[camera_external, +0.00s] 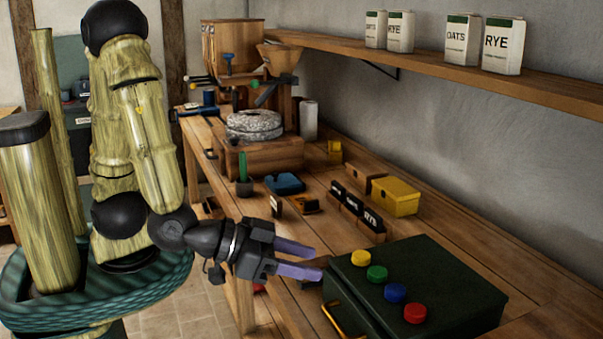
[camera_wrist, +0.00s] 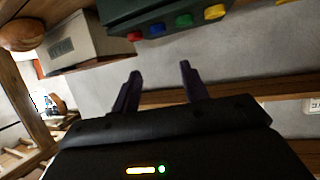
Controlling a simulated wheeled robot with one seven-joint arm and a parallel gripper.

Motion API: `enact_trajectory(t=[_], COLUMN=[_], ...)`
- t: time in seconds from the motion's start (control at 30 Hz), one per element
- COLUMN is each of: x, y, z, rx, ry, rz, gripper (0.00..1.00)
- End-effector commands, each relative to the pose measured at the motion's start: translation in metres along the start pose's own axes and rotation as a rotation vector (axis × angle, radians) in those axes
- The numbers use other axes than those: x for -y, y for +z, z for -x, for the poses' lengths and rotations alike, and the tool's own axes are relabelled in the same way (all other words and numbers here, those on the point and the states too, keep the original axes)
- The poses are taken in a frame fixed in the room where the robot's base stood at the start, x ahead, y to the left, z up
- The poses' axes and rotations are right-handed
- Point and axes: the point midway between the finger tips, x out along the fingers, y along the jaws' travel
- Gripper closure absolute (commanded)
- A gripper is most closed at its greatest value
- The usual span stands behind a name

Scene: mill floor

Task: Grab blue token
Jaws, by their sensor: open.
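The blue token (camera_external: 395,293) is a small round disc on top of a dark green box (camera_external: 450,277), between the green token (camera_external: 377,273) and the red token (camera_external: 415,313). A yellow token (camera_external: 361,257) stands at the other end of the row. In the wrist view the blue token (camera_wrist: 157,30) shows near the top, on the box's edge. My gripper (camera_external: 318,262) has two purple fingers, open and empty, just left of the box and apart from the tokens. Its fingers also show in the wrist view (camera_wrist: 160,80).
The box stands on a wooden workbench (camera_external: 330,225). A yellow box (camera_external: 397,195) and dark labelled blocks (camera_external: 357,212) lie behind it. A millstone (camera_external: 254,124) stands farther back. A wall shelf (camera_external: 480,77) holds several white packages. A yellow handle (camera_external: 340,322) sticks out at the box's front.

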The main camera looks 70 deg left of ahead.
Motion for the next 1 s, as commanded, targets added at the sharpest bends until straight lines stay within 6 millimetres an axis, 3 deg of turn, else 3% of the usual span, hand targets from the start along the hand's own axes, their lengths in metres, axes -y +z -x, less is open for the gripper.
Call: enact_trajectory(t=[0.53, 0.8, 1.0], x=[0.002, 0.001, 0.001], y=[-0.001, 0.001, 0.003], z=[-0.011, -0.037, -0.074], rx=[0.014, 0.012, 0.010], ry=[0.013, 0.011, 0.010], rz=[0.002, 0.003, 0.006], gripper=[0.56, 0.56, 0.56])
